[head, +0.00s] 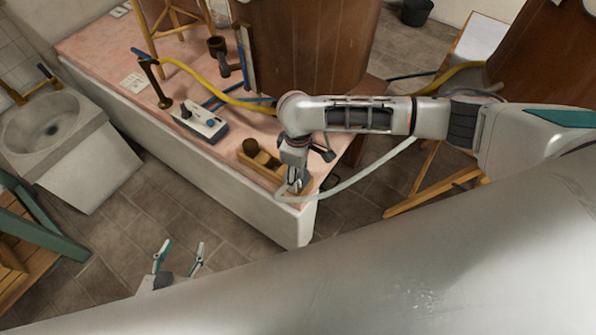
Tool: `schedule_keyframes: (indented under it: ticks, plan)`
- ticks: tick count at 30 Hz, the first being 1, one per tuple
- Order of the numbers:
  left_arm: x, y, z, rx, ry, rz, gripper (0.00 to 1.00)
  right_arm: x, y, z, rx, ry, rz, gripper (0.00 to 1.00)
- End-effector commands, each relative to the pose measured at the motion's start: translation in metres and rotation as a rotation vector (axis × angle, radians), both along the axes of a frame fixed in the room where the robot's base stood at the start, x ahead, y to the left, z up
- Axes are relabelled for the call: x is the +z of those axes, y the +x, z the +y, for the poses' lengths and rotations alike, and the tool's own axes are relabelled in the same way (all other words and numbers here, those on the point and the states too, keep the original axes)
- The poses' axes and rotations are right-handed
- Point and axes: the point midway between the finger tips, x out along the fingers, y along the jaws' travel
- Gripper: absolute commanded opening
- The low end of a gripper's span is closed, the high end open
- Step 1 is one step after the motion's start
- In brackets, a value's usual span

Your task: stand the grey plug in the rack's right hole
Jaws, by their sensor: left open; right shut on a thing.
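The rack (264,172) is a tan wooden block near the front right corner of the pink worktop. A dark olive-brown round piece (250,146) stands at its left end. My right gripper (296,186) points down at the rack's right end, close to the corner. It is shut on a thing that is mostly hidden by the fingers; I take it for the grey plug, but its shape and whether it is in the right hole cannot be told. My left gripper (180,254) is open and empty, low over the floor in front of the worktop.
Large brown wooden vats (310,50) stand behind. A stone basin (50,130) is at the left. A pale hose (350,188) loops by my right arm.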

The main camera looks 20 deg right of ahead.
Motion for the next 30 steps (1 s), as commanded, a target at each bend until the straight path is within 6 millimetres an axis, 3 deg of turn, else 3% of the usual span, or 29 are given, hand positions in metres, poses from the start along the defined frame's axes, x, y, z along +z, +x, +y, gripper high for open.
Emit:
schedule_keyframes:
  ticks: [23, 24, 25, 30]
  plan:
    - [0.0028, 0.0006, 0.0000, 0.000, 0.000, -0.001, 0.52, -0.0038, 0.0000, 0.0002, 0.000, 0.001, -0.001, 0.32]
    - [0.0028, 0.0006, 0.0000, 0.000, 0.000, -0.001, 0.52, -0.0038, 0.0000, 0.0002, 0.000, 0.000, 0.000, 0.64]
    - [0.0028, 0.0006, 0.0000, 0.000, 0.000, -0.001, 0.52, -0.0038, 0.0000, 0.0003, 0.000, 0.000, 0.000, 0.72]
    - [0.0028, 0.0006, 0.0000, 0.000, 0.000, -0.001, 0.52, -0.0037, 0.0000, 0.0002, 0.000, 0.000, 0.000, 0.74]
